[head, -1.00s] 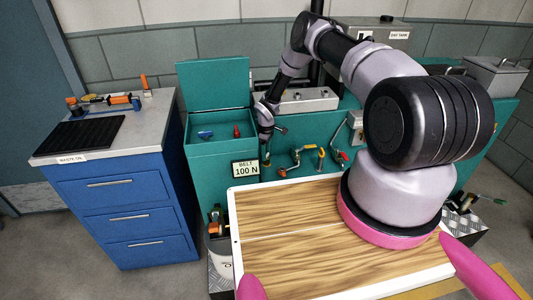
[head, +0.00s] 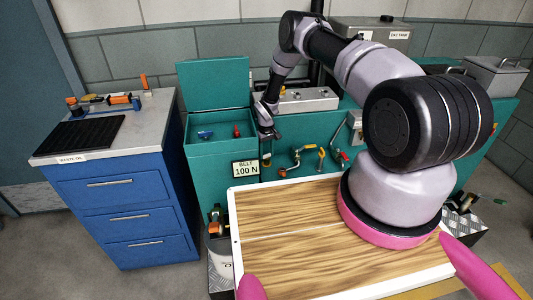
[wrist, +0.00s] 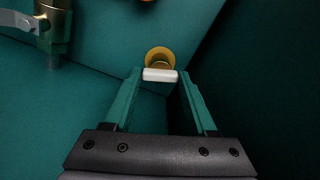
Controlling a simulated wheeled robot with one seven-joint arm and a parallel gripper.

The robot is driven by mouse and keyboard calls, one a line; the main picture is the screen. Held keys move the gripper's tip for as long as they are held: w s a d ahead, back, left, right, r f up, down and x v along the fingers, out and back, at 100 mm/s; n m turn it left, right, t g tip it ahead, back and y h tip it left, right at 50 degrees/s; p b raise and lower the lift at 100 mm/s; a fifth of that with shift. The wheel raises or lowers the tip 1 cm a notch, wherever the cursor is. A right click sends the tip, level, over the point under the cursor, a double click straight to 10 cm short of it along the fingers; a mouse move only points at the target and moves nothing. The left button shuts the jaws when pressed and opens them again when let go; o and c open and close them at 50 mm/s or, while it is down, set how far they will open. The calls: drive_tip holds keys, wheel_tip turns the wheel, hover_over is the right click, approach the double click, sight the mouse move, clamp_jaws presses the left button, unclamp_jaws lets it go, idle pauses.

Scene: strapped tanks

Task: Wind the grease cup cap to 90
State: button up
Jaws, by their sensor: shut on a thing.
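My gripper (wrist: 160,82) shows in the wrist view with its two green fingers shut on a short pale bar (wrist: 160,75). A round brass-yellow piece (wrist: 160,55) sits directly behind the bar, against the teal panel; together they look like the grease cup cap. No scale or number can be read on it. In the head view my gripper (head: 267,150) is at the upper front of the teal bench, right of the open box, and a small yellow bit shows below it. My wrist hides most of the cap there.
A brass crank-shaped pipe (head: 290,160), a yellow-handled fitting (head: 321,160) and a red-tipped lever (head: 343,157) stick out to the right. In the wrist view a metal fitting (wrist: 52,30) is at upper left.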

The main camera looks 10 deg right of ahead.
drive_tip(key=shift+m, duration=1.7)
drive_tip(key=o, duration=1.4)
drive_tip(key=shift+c, duration=0.2)
wheel_tip(320, 180, up, 11)
